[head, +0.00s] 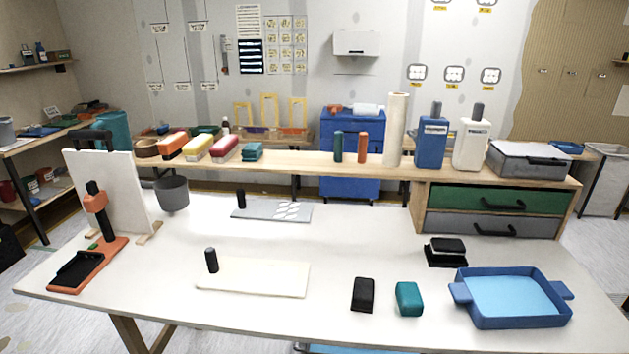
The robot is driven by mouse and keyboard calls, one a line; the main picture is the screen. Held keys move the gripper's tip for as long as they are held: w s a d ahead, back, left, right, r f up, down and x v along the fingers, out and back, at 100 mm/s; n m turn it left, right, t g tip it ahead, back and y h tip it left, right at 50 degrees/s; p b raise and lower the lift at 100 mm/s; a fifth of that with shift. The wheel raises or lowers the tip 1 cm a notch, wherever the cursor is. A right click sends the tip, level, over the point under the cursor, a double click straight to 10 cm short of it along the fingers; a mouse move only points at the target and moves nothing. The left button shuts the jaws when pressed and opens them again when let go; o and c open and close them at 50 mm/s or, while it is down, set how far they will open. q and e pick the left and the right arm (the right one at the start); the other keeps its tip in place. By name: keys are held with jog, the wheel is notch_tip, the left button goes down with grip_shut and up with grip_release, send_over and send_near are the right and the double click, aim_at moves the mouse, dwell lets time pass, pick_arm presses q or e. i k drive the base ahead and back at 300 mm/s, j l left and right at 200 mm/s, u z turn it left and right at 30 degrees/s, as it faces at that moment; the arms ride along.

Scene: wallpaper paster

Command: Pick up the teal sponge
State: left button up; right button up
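The teal sponge (409,298) is a small rounded block on the white table near its front edge, right of centre. A black block (363,294) of similar size lies just to its left, with a small gap between them. The blue tray (512,322) stands to its right, apart from it. Nothing covers the sponge. Neither of my grippers shows in the head view.
A cream board with a black handle (254,278) lies left of centre. A black block on a dark base (446,252) sits behind the sponge. A drawer unit (489,211) stands at the back right. The table (330,245) is bare in the middle.

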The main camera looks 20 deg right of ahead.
aim_at(410, 300)
jog(key=z, duration=1.35)
